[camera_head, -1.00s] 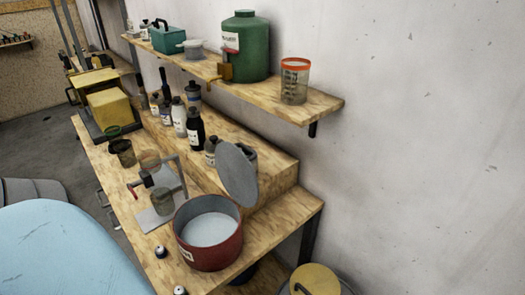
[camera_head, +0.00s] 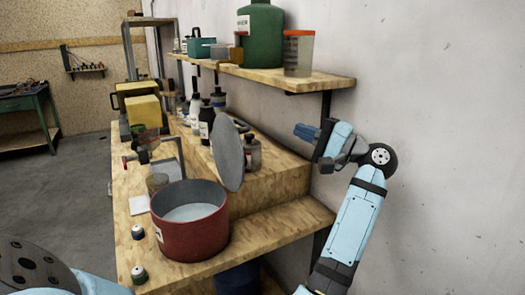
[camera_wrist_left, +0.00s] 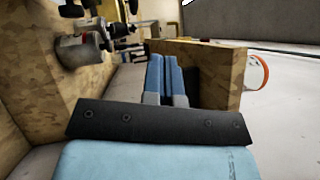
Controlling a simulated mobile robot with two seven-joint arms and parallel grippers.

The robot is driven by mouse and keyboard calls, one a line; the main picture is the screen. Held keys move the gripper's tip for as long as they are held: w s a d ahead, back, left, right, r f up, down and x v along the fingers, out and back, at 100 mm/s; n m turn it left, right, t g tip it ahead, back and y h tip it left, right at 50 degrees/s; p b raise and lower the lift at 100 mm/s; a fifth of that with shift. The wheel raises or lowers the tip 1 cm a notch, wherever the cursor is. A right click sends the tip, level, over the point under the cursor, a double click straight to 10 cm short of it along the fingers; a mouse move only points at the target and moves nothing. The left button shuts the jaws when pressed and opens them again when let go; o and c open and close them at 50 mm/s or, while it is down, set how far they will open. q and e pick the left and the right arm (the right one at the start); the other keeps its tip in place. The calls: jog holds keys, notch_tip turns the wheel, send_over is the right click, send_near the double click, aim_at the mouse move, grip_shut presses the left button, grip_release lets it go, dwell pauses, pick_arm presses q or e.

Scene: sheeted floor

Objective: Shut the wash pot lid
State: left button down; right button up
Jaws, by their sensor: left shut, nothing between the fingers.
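The red wash pot (camera_head: 190,238) stands on the front of the wooden bench, with a pale grey inside. Its round grey lid (camera_head: 228,155) stands steeply raised at the pot's right rear edge, so the pot is open. My right gripper does not show.
The upper shelf (camera_head: 335,84) bears a green canister (camera_head: 262,35) and an orange-rimmed beaker (camera_head: 298,55). A raised wooden step (camera_head: 270,182) with several bottles lies behind the pot. Small knobs (camera_head: 138,274) sit at the bench's left edge.

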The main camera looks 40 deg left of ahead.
pick_arm(q)
jog(key=s+a+n+h, duration=0.3)
jog(key=a+n, duration=0.1)
jog(key=a, duration=0.5)
jog(key=shift+a+f+h, duration=0.15)
jog(key=shift+f+h, duration=0.1)
jog(key=shift+h, duration=0.05)
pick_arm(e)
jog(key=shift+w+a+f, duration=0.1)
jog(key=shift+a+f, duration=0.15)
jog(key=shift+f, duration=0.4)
pick_arm(q)
jog(key=shift+b, duration=0.3)
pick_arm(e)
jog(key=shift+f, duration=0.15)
